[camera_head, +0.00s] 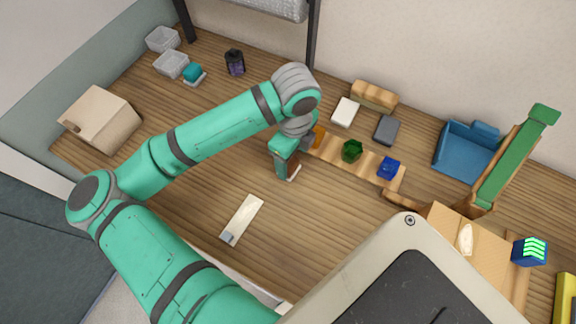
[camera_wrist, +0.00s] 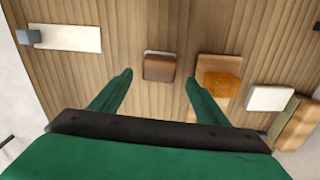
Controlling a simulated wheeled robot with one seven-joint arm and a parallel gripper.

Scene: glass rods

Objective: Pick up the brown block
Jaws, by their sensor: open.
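The brown block (camera_wrist: 158,68) lies on the wooden table, between and just beyond my fingertips in the wrist view. In the head view the brown block (camera_head: 293,166) is mostly hidden behind my gripper, with a pale edge showing beneath it. My gripper (camera_wrist: 160,79) is open, one green finger on either side of the block and apart from it. In the head view my gripper (camera_head: 287,168) points down over the table. I cannot tell its exact height above the block.
Close to the right, a wooden strip holds an orange piece (camera_wrist: 218,85), a green piece (camera_head: 352,150) and a blue piece (camera_head: 388,167). A white block (camera_wrist: 270,98) lies farther right. A pale strip with a grey block (camera_wrist: 70,38) lies left. Bare table separates them.

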